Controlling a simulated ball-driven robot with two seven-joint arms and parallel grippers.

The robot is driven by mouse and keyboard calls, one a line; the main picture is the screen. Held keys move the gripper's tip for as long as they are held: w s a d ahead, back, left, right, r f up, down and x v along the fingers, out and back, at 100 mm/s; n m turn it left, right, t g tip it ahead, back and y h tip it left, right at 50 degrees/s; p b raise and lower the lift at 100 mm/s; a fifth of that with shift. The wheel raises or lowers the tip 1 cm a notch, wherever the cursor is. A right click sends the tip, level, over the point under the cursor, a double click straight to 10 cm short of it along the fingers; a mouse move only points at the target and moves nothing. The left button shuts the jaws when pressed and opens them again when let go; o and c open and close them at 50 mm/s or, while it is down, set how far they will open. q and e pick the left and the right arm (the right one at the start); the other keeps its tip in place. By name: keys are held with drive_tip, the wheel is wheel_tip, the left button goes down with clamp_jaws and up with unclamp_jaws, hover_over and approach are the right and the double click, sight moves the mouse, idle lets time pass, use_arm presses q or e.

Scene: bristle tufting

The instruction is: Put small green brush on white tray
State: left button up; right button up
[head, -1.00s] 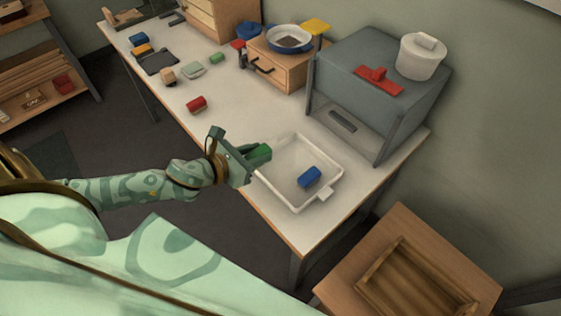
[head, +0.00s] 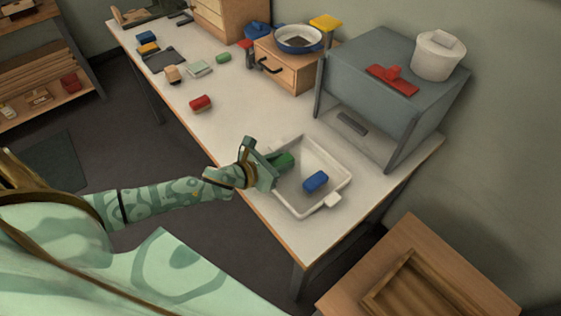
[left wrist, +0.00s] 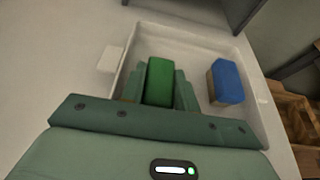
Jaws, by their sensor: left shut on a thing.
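My left gripper (head: 272,167) is shut on a green brush (head: 284,160), which sits between its fingers. In the left wrist view the green brush (left wrist: 160,83) shows between both fingers, over the left part of the white tray (left wrist: 205,42). I cannot tell whether the brush touches the tray floor. The white tray (head: 303,212) lies near the front edge of the table, with a blue brush (head: 316,181) in its right part. The blue brush also shows in the left wrist view (left wrist: 227,80). My right gripper is not in view.
A grey box-shaped machine (head: 385,90) stands behind the tray, with a red brush (head: 392,80) and a white pot (head: 438,57) on top. A red block (head: 201,103) and another small green item (head: 223,58) lie further left. The table between is clear.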

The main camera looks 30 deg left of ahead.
use_arm(q)
drive_tip(key=shift+f, duration=0.15)
drive_tip(key=o, duration=1)
drive_tip(key=shift+c, duration=0.2)
drive_tip(key=shift+s+a+r, duration=0.1)
drive_tip(key=shift+s+r, duration=0.15)
drive_tip(key=shift+r, duration=0.05)
drive_tip(key=p+v, duration=0.2)
drive_tip(key=v, duration=0.9)
drive_tip(key=shift+s+a+r, duration=0.1)
drive_tip(key=shift+s, duration=0.1)
